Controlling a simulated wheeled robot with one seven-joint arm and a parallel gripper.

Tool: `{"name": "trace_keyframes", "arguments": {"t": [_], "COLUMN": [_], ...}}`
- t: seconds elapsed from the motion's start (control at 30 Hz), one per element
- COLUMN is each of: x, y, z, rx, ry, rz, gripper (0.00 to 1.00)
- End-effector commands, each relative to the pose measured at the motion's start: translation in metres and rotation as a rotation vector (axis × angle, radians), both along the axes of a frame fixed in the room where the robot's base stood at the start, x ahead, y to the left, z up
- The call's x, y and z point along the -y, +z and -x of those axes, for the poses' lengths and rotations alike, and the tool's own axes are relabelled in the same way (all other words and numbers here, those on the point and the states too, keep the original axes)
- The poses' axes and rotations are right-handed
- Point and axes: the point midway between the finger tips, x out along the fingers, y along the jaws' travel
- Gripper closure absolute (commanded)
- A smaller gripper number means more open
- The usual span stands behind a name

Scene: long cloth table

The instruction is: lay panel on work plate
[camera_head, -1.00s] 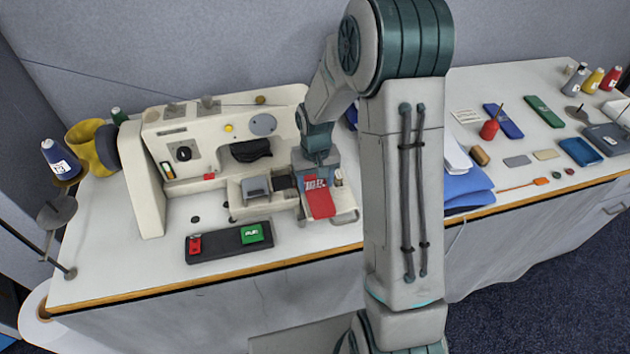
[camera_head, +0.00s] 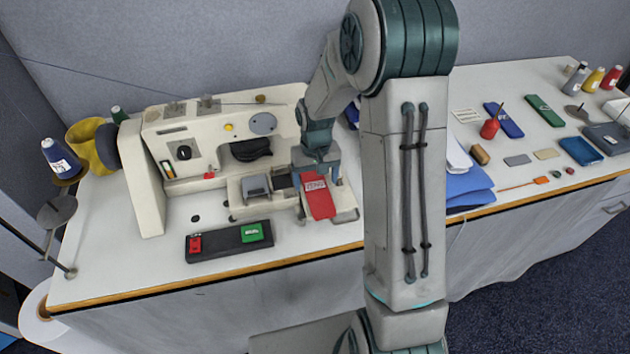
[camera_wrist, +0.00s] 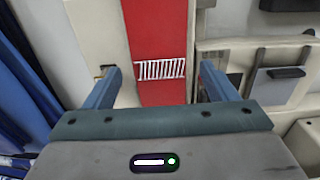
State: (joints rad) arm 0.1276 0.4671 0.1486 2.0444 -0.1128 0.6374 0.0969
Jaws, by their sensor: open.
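The red panel (camera_head: 318,202), with a white stitched patch near one end, lies flat on the cream work plate (camera_head: 346,214) of the sewing machine. My gripper (camera_head: 322,174) is just above the panel's far end. In the wrist view my gripper (camera_wrist: 158,72) is open, with one finger on each side of the red panel (camera_wrist: 160,25) and a gap on both sides. The work plate (camera_wrist: 98,25) shows beside the panel there. The panel's end beneath my gripper is hidden.
The sewing machine body (camera_head: 205,150) rises behind and left of the plate. A black pedal-like bar (camera_head: 228,243) with red and green buttons lies in front. Folded blue cloth (camera_head: 468,188) is to the right, past my arm. The table front between is clear.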

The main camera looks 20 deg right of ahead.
Motion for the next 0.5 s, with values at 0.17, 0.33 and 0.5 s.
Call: {"name": "trace_keyframes", "arguments": {"t": [0.17, 0.33, 0.5], "x": [0.0, 0.0, 0.0], "y": [0.038, 0.074, 0.098], "z": [-0.001, -0.001, 0.0], "rx": [0.007, 0.005, 0.002], "ry": [0.001, 0.0, 0.001], "rz": [0.001, 0.001, 0.001], "gripper": [0.21, 0.21, 0.21]}}
